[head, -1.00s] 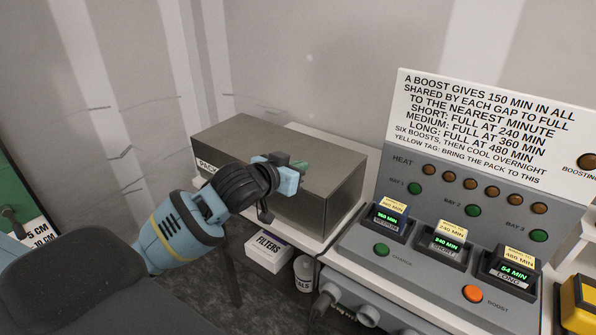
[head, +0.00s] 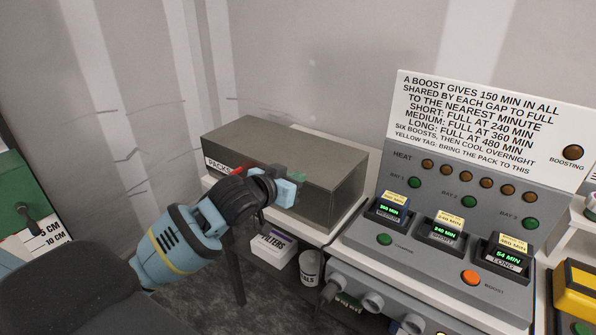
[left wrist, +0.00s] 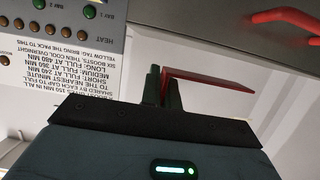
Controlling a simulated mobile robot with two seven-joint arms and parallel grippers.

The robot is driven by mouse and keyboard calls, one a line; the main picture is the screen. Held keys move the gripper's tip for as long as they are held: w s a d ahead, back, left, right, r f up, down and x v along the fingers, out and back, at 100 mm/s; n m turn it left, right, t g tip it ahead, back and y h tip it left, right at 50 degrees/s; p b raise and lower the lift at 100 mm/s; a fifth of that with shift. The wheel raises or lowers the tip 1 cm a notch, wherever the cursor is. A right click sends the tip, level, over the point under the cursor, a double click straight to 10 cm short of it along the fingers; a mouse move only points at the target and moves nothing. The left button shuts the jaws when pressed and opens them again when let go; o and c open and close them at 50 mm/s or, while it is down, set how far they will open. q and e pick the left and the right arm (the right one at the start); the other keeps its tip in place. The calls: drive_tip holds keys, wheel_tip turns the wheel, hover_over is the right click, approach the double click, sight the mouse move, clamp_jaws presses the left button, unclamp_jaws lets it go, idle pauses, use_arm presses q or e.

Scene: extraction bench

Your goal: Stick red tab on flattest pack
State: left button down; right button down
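Three packs sit in the charger's bays in the head view. The left pack (head: 391,210) reads 360 MIN, MEDIUM. The middle pack (head: 444,230) reads 240 MIN, SHORT. The right pack (head: 506,257) reads 54 MIN, LONG. My left gripper (head: 297,183) is in front of the grey box, left of the charger and apart from the packs. In the left wrist view its dark fingers (left wrist: 164,88) are close together on a thin red tab (left wrist: 205,86) that sticks out to the right. The tab does not show in the head view. My right gripper is out of view.
The grey box (head: 325,165), labelled PACKS, has a red handle (left wrist: 285,17). The charger's sign (head: 480,120) gives full times of 240, 360 and 480 minutes. A FILTERS carton (head: 272,245) and white tub (head: 310,267) stand below. A yellow object (head: 578,288) is at right.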

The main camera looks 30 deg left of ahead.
use_arm(q)
drive_tip(key=s+d+f, duration=0.5)
drive_tip(key=s, duration=0.3)
drive_tip(key=s+d+f+n+y, duration=0.1)
drive_tip(key=s+d+f, duration=0.5)
drive_tip(key=s, duration=0.3)
drive_tip(key=shift+s+f+y, duration=0.25)
drive_tip(key=shift+s+y, duration=0.05)
